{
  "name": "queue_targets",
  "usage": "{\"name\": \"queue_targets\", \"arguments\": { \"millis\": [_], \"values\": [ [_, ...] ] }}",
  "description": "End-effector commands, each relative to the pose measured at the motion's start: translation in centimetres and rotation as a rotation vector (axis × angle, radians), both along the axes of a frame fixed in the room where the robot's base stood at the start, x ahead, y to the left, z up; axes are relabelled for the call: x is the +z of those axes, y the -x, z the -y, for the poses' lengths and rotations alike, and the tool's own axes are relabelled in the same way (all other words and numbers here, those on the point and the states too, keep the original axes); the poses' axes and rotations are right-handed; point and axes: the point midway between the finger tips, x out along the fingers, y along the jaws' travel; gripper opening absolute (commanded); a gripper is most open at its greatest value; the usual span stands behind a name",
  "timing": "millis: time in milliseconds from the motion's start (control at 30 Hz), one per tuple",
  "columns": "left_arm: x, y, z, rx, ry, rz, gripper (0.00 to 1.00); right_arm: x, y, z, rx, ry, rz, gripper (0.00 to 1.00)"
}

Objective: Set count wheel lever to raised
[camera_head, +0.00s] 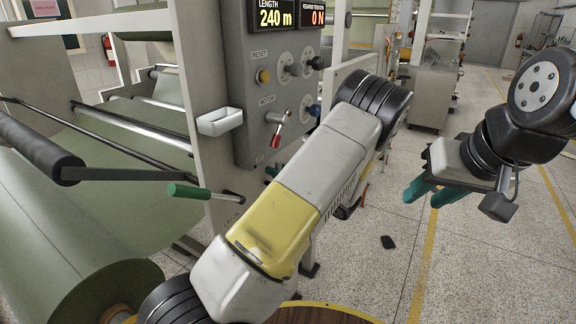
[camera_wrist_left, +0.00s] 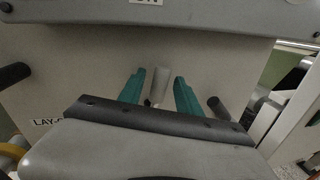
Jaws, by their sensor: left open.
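In the left wrist view my left gripper (camera_wrist_left: 160,75) is open, with its two teal fingers pointing at a grey panel. A pale, short lever-like bar (camera_wrist_left: 158,88) shows between the fingers, with a gap on each side. I cannot read a label that names it as the count wheel lever. In the head view my left arm hides most of this spot.
A control panel (camera_head: 243,85) carries knobs and a red-tipped lever (camera_head: 276,138). A green-handled lever (camera_head: 190,192) sticks out to the left near a large paper roll (camera_head: 85,275). Dark handles (camera_wrist_left: 218,107) flank the fingers. The floor at right is mostly clear.

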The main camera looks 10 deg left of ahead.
Motion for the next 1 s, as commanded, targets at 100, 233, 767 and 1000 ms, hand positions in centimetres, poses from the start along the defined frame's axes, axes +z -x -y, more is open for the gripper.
{"name": "queue_targets", "arguments": {
  "millis": [100,233,767,1000],
  "values": [
    [-0.03,-0.29,-0.49,0.000,0.001,-0.001,0.41,0.00,0.00,0.00,0.000,0.000,0.000,0.36],
    [-0.03,-0.35,-0.56,-0.001,0.001,-0.001,0.41,-0.01,-0.01,0.00,0.000,0.000,0.000,0.36],
    [-0.01,-0.33,-0.53,0.000,0.001,-0.001,0.00,-0.01,-0.01,0.00,0.000,0.000,0.000,0.36],
    [0.00,-0.33,-0.52,-0.001,0.002,0.000,0.00,-0.01,-0.01,0.00,0.000,0.000,0.000,0.36]
  ]
}}
